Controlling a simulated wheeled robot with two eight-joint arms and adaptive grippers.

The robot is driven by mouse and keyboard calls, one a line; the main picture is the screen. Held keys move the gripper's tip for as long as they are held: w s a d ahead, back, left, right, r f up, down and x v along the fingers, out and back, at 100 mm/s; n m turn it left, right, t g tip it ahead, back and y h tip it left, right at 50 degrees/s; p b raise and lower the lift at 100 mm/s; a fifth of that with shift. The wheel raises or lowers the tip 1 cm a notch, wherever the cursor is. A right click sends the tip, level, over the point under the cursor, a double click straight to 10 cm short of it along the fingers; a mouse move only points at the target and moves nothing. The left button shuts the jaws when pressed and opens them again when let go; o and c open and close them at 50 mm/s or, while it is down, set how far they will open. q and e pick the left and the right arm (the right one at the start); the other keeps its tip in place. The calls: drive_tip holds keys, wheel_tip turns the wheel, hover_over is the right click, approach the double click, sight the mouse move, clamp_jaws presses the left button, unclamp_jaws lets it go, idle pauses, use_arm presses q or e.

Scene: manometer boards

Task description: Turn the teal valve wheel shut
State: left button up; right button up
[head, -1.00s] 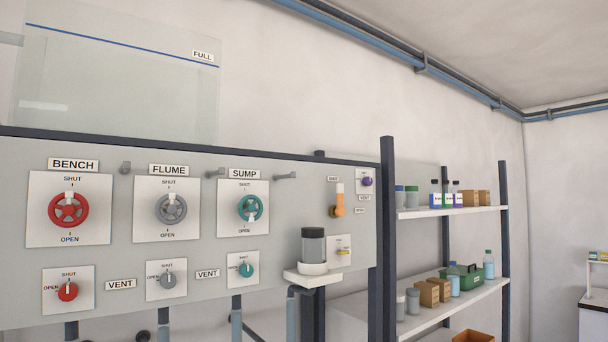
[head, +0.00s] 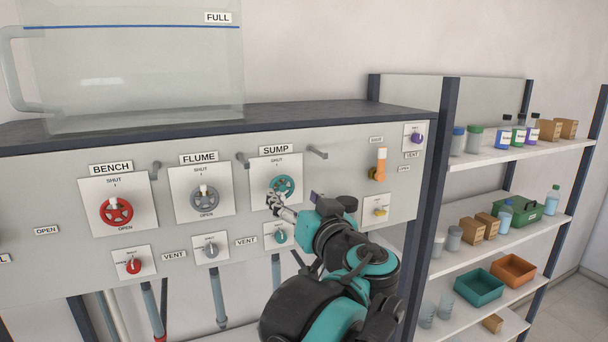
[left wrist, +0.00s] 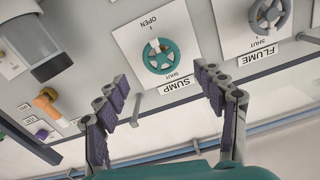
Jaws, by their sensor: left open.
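The teal valve wheel (head: 285,185) is on the square white plate under the SUMP label, with SHUT marked above it. My left gripper (head: 276,203) reaches in from below and covers its lower left part. In the left wrist view, the teal wheel (left wrist: 168,60) appears upside down between the open fingers of my left gripper (left wrist: 161,77), farther off than the fingertips. Nothing is between the fingers. The wheel's white tab (left wrist: 154,46) is on the side toward OPEN. My right gripper is in neither view.
A grey FLUME wheel (head: 206,202) and a red BENCH wheel (head: 116,213) are to the left. A small teal knob (head: 280,237) is just below the SUMP plate. An orange handle (head: 379,165) is to the right. A shelf unit (head: 520,153) with bottles and boxes stands beyond.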

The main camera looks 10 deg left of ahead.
sight(283, 187)
use_arm(q)
drive_tip(key=p+x, duration=0.1)
drive_tip(key=x, duration=0.6)
drive_tip(key=shift+a+f+p, duration=0.15)
drive_tip(key=shift+p, duration=0.15)
drive_tip(key=shift+a, duration=0.1)
drive_tip(key=c, duration=1.2)
